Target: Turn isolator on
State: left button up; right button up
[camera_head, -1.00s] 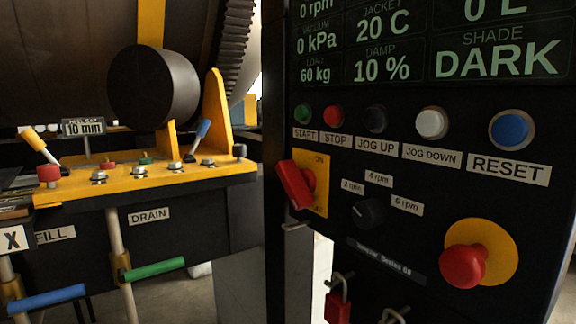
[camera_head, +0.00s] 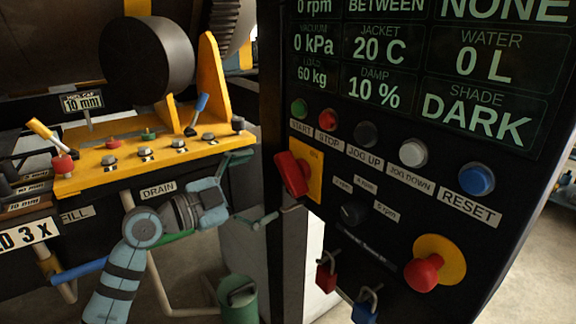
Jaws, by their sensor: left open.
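The isolator is a red rotary handle (camera_head: 291,174) on a yellow plate (camera_head: 316,170), at the left edge of the black control panel. The handle lies diagonally, upper left to lower right. Small lettering on the plate is too blurred to read surely. My left gripper (camera_head: 258,188) is open and empty, just left of the handle. Its fingers point right toward the panel, one finger above and one below the handle's height. It appears apart from the handle, though the depth gap is hard to judge. My right gripper is out of view.
The panel (camera_head: 395,235) holds start, stop, jog and reset buttons, a black speed knob (camera_head: 354,212) and a red mushroom button (camera_head: 422,272). A red padlock (camera_head: 327,276) and a blue padlock (camera_head: 364,312) hang below. A yellow bench (camera_head: 80,182) with levers stands left.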

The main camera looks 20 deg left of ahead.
aim_at(283, 178)
pick_arm(q)
jog(key=p+x, duration=0.1)
jog(key=x, duration=0.6)
jog(key=shift+s+d+r, duration=0.1)
jog(key=shift+s+d, duration=0.05)
jog(key=shift+c, duration=0.6)
jog(key=c, duration=1)
